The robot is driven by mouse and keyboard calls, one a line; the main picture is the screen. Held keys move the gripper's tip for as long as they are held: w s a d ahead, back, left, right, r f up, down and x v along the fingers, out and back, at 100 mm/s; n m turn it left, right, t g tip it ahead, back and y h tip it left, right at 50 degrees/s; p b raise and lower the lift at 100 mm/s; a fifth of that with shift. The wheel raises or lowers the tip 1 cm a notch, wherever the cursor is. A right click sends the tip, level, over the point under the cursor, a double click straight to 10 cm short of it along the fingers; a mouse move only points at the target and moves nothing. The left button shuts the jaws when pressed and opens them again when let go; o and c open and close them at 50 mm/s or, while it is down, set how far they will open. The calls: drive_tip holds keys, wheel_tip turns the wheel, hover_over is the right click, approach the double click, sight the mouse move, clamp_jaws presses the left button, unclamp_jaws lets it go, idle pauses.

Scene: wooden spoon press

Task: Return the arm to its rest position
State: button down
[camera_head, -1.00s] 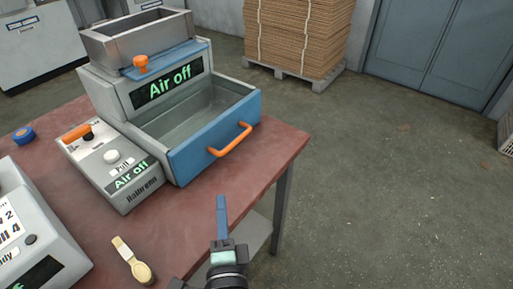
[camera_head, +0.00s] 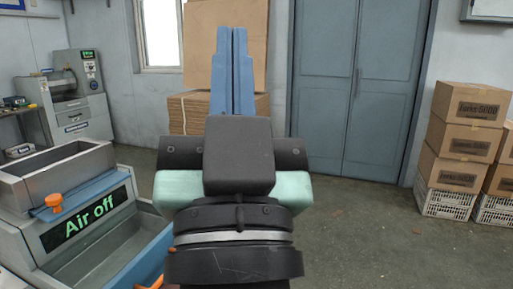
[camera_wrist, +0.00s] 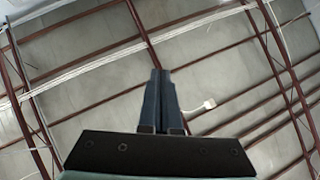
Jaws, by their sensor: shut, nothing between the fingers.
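My gripper (camera_head: 232,34) is raised upright in the middle of the head view, its two blue fingers pointing up and lying side by side with only a thin line between them. It is shut and holds nothing. In the wrist view the fingers (camera_wrist: 159,75) point towards the ceiling (camera_wrist: 85,75), with nothing between them. My gripper is to the right of the press machine and apart from it. My wrist and gripper hide part of the floor and the stacked boards behind.
The press machine (camera_head: 70,238) with its "Air off" display is at the lower left. Cardboard boxes (camera_head: 465,140) on white crates (camera_head: 446,201) stand at the right. A blue double door (camera_head: 390,90) is at the back. The floor (camera_head: 370,235) between is clear.

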wheel_tip(320, 180, up, 22)
drive_tip(key=s+d+t+h+p, duration=0.1)
drive_tip(key=s+p, duration=0.1)
drive_tip(key=p, duration=1.6)
drive_tip(key=shift+s+d+f+h, duration=0.15)
drive_tip(key=shift+s+d+h, duration=0.2)
drive_tip(key=shift+d+h, duration=0.05)
